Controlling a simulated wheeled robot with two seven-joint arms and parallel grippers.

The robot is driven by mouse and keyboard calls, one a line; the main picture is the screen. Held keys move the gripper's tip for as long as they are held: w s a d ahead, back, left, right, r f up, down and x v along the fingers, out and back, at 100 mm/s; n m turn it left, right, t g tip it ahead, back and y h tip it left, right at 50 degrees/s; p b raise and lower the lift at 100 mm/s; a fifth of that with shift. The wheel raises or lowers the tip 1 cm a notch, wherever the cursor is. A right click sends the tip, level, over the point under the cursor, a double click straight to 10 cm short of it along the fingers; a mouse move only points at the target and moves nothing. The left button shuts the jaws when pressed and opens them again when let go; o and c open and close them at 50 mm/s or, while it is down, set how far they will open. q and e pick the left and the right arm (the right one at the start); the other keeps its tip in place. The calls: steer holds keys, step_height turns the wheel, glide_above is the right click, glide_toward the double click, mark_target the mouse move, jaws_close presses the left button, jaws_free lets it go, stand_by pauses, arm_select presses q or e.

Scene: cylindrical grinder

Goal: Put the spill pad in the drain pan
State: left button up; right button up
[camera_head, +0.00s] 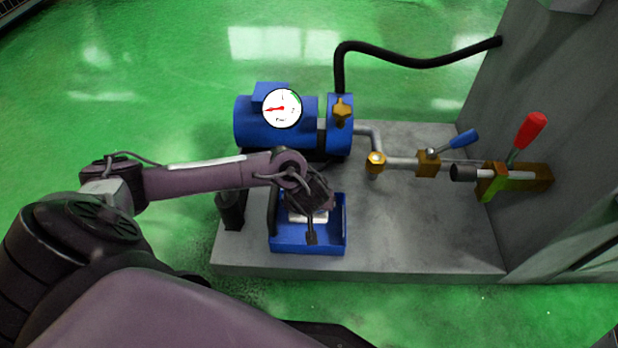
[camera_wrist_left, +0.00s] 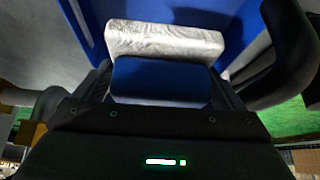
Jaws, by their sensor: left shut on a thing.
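The drain pan (camera_head: 338,243) is a shallow blue tray at the front of the grey base plate, and part of it shows in the left wrist view (camera_wrist_left: 237,20). My left gripper (camera_head: 309,217) reaches down over the pan. It is shut on the spill pad (camera_head: 307,217), a whitish pad that lies between its fingers within the pan's outline. In the left wrist view the pad (camera_wrist_left: 165,40) is a crumpled white strip across the gripper, with blue pan behind it. I cannot tell whether the pad touches the pan floor. My right gripper is in neither view.
A blue pump (camera_head: 250,122) with a dial gauge (camera_head: 282,108) stands behind the pan. A black hose (camera_head: 420,60) and a pipe with valve handles (camera_head: 400,163) run right to a grey wall. A black cylinder (camera_head: 231,212) stands left of the pan. The plate right of it is clear.

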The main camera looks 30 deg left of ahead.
arm_select(q)
step_height(320, 180, down, 2)
steer(key=shift+f+b, duration=0.1)
steer(key=shift+b, duration=0.25)
step_height(320, 180, down, 5)
steer(key=b, duration=0.4)
steer(key=shift+b, duration=0.3)
steer(key=shift+r, duration=0.2)
